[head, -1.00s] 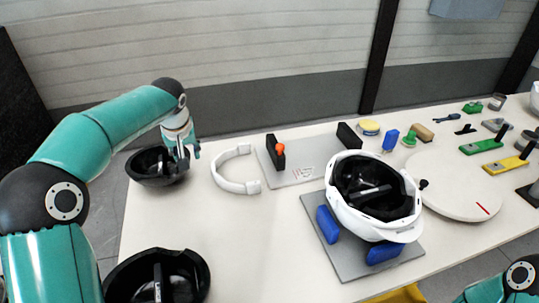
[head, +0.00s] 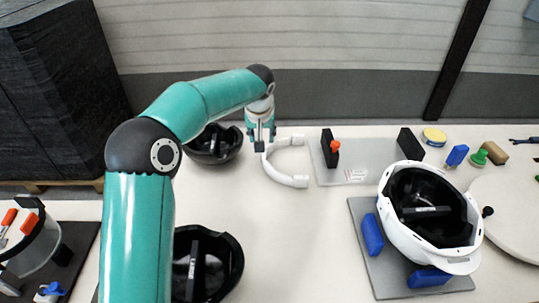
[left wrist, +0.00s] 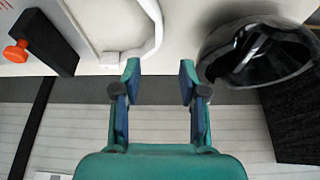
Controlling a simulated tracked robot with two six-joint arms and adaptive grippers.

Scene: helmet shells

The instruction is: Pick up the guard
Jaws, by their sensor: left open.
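The guard appears to be the white C-shaped band (head: 293,180), lying on the white table to the right of the far black shell (head: 214,155). In the left wrist view the white band (left wrist: 152,40) shows ahead of the fingers, slightly to the left, and part of it is cut off by the frame edge. My left gripper (head: 261,146) is open and empty, at the band's far left end. In the head view it overlaps that end; I cannot tell whether they touch. My right gripper is out of view.
A grey plate (head: 375,162) with black blocks and an orange knob (head: 335,146) lies right of the band. A white helmet (head: 460,259) sits upside down on a fixture. Another black shell (head: 228,268) is at the near edge. A clear visor (head: 38,250) stands lower left.

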